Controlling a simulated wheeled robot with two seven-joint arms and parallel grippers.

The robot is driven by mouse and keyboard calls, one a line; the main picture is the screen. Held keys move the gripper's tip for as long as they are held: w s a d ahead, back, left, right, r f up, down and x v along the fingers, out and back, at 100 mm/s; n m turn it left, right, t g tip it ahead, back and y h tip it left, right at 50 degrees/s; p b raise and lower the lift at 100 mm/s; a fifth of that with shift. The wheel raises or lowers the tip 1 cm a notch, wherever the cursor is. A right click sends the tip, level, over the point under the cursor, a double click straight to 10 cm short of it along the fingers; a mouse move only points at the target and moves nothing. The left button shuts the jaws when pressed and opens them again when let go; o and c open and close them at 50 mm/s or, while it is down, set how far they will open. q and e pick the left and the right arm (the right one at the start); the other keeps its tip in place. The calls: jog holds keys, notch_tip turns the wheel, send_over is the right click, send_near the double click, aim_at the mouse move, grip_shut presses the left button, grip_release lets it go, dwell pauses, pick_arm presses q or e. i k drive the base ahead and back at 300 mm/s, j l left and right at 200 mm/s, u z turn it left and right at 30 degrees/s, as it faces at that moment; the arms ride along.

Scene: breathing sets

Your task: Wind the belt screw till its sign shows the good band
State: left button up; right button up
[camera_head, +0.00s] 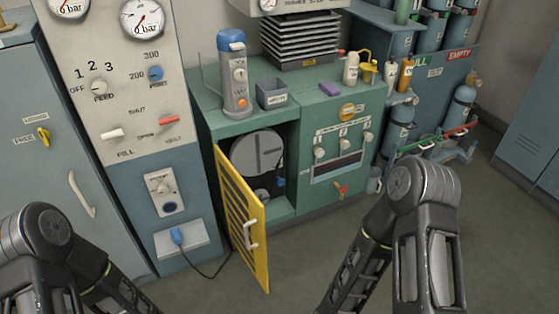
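The low green cabinet (290,207) stands in the middle with its yellow slatted door (240,215) swung open. Inside is a large grey round wheel or cover (258,151), with darker parts below it and a small blue part (281,182) at the right. I cannot make out which part is the belt screw, nor any sign with a good band; the door and shadow hide some of the inside. Parts of my two arms show at the lower left and lower right, apart from the cabinet. Neither gripper shows.
The yellow door with its white handle (251,233) juts out towards me. A blue plug with a cable (178,238) is on a ledge at left. A red valve handle (341,190) is right of the opening. Cylinders (463,105) stand in a rack at right. Floor in front is clear.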

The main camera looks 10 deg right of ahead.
aim_at(281, 182)
jog(key=i+l+u, duration=0.15)
jog(key=l, duration=0.65)
jog(key=i+l+u, duration=0.2)
jog(key=l, duration=0.6)
jog(key=l+u, duration=0.15)
jog(key=l, duration=0.65)
